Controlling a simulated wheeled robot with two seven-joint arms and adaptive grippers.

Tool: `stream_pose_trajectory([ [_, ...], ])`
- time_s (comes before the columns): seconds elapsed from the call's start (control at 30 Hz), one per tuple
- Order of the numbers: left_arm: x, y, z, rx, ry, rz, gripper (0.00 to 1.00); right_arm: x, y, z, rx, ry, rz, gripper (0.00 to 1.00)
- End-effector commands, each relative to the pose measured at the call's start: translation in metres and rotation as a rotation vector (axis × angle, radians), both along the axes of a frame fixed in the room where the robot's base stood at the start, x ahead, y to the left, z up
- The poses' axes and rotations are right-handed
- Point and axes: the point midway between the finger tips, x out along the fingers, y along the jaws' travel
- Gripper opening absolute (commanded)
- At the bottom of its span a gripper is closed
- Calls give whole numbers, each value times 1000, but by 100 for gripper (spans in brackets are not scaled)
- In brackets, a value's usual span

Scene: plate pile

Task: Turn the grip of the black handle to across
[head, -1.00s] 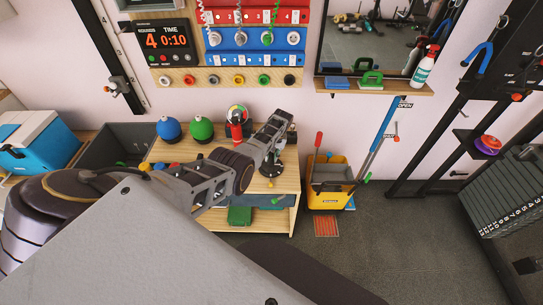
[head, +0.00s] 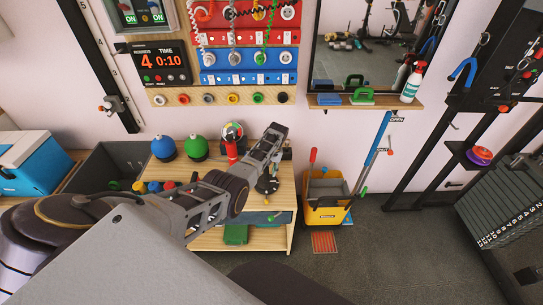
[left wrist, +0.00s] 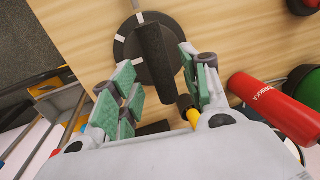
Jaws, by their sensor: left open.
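The black handle (left wrist: 152,50) has a thick dark grip on a round dark base with white marks, standing on a wooden top. In the left wrist view the grip runs nearly up and down the picture, tilted slightly. A yellow tip (left wrist: 192,117) shows near my right-hand finger in that view. My left gripper (left wrist: 155,85) is open, with green pads on both sides of the grip's near end; contact cannot be told. In the head view my left gripper (head: 274,138) is above the wooden bench, and the handle's base (head: 267,184) shows partly below it. My right gripper is not in view.
Green (head: 196,148) and blue (head: 164,149) balls sit farther left. A yellow bucket (head: 325,213) stands right of the bench.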

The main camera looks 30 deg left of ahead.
Motion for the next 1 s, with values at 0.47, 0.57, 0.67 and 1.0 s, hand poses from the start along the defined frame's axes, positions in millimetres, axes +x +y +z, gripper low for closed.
stream_pose_trajectory([
  [0.47, 6, -8, 47, 0, -4, -1, 46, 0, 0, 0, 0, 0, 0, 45],
  [0.57, 7, -11, 60, 0, -4, -1, 46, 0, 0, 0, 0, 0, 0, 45],
  [0.67, 8, -13, 72, 0, -4, -1, 46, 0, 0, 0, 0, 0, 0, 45],
  [1.0, 11, -16, 97, 0, -1, 0, 46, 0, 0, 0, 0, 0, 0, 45],
])
